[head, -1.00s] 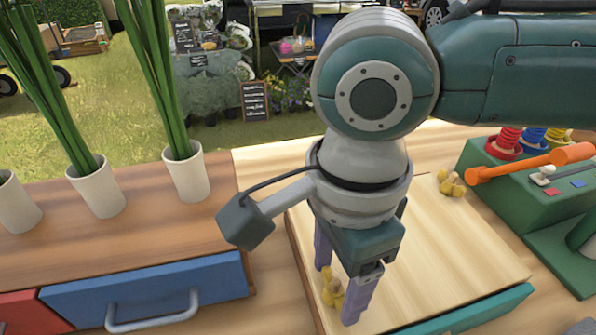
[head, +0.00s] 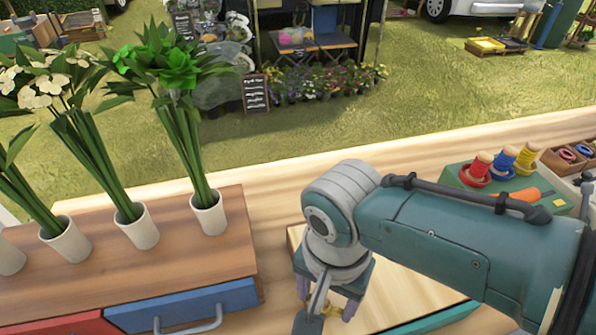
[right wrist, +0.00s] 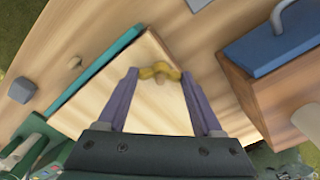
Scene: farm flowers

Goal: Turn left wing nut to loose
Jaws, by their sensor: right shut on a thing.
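The left wing nut, a small yellow two-winged piece (right wrist: 160,71), sits on a pale wooden board (right wrist: 150,105). My right gripper (right wrist: 160,73) points down at it in the right wrist view, its two purple fingers closed against the two wings. In the head view my right gripper (head: 330,298) is over the board's left part, and only bits of yellow show by the fingers. My right arm hides much of the board, and the right wing nut cannot be made out there. My left gripper is not in view.
A wooden drawer unit (head: 225,265) with a blue drawer (head: 180,306) stands left of the board, carrying white pots (head: 208,214) of flowers. A green stand with ribbon spools (head: 503,164) is at the right. The table strip behind the board is clear.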

